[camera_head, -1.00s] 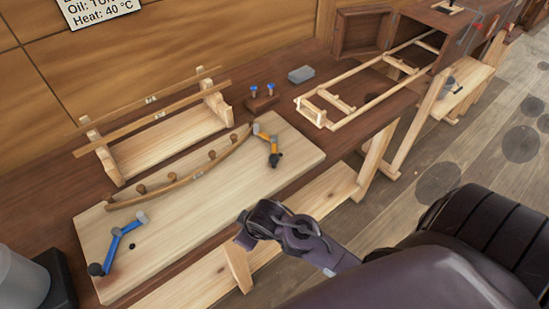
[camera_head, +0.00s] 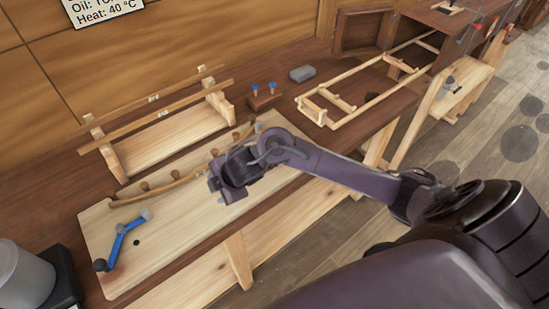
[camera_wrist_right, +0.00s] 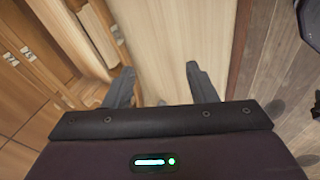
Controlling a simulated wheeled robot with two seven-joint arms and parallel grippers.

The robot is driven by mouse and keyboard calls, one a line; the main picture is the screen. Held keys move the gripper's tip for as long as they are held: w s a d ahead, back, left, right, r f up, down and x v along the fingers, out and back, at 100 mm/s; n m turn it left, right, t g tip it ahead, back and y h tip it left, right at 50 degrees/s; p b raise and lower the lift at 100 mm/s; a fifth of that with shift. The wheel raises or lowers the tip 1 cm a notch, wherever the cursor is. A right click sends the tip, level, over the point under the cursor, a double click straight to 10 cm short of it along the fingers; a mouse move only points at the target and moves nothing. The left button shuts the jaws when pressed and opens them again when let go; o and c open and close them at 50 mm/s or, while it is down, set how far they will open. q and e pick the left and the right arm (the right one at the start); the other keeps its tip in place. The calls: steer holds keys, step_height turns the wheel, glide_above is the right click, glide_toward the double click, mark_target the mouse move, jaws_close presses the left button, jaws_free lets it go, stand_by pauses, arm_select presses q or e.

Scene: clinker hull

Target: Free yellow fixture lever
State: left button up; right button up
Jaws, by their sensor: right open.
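The light wooden fixture board (camera_head: 190,233) lies on the bench with a curved wooden strip (camera_head: 158,188) held along several round pegs. The blue lever (camera_head: 125,240) stands at the board's near left end. The yellow lever is hidden behind my right arm and gripper in the head view, and I cannot make it out in the wrist view. My right gripper (camera_head: 216,190) hangs over the middle of the board. In the right wrist view its two fingers (camera_wrist_right: 160,87) are apart with nothing between them, above a pale wooden surface (camera_wrist_right: 170,40). My left gripper is out of view.
A wooden rack with long strips (camera_head: 165,143) stands behind the board. A small block with blue-topped pins (camera_head: 264,101) and a grey block (camera_head: 302,73) lie farther back. A ladder-like frame (camera_head: 372,95) lies at the right. A grey container (camera_head: 22,275) stands at the near left.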

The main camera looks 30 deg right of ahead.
steer(key=d, duration=0.3)
steer(key=w+d+n+g+h, duration=0.1)
steer(key=d, duration=0.3)
steer(key=w+d+g, duration=0.1)
steer(key=d, duration=0.2)
steer(key=shift+w+d+r+n+h, duration=0.2)
steer(key=shift+d+n+h, duration=0.1)
steer(key=shift+d, duration=0.1)
steer(key=shift+g+h, duration=0.5)
steer(key=shift+g, duration=0.3)
steer(key=d, duration=0.2)
steer(key=d+r, duration=0.1)
steer(key=d, duration=0.2)
steer(key=s+d+r, duration=0.1)
steer(key=d, duration=0.2)
steer(key=shift+d+r, duration=0.1)
steer(key=shift+d, duration=0.1)
steer(key=shift+s+d+f, duration=0.15)
steer(key=shift+d+f, duration=0.05)
steer(key=shift+d, duration=0.05)
steer(key=shift+s+b+x, duration=0.25)
steer(key=shift+b+x, duration=0.55)
steer(key=shift+x, duration=0.45)
steer(key=x, duration=0.3)
steer(key=shift+w+f, duration=0.15)
steer(key=shift+w, duration=0.25)
steer(key=shift+a+f+p, duration=0.1)
steer(key=shift+f+p, duration=0.2)
steer(key=shift+f, duration=0.3)
steer(key=shift+w, duration=0.1)
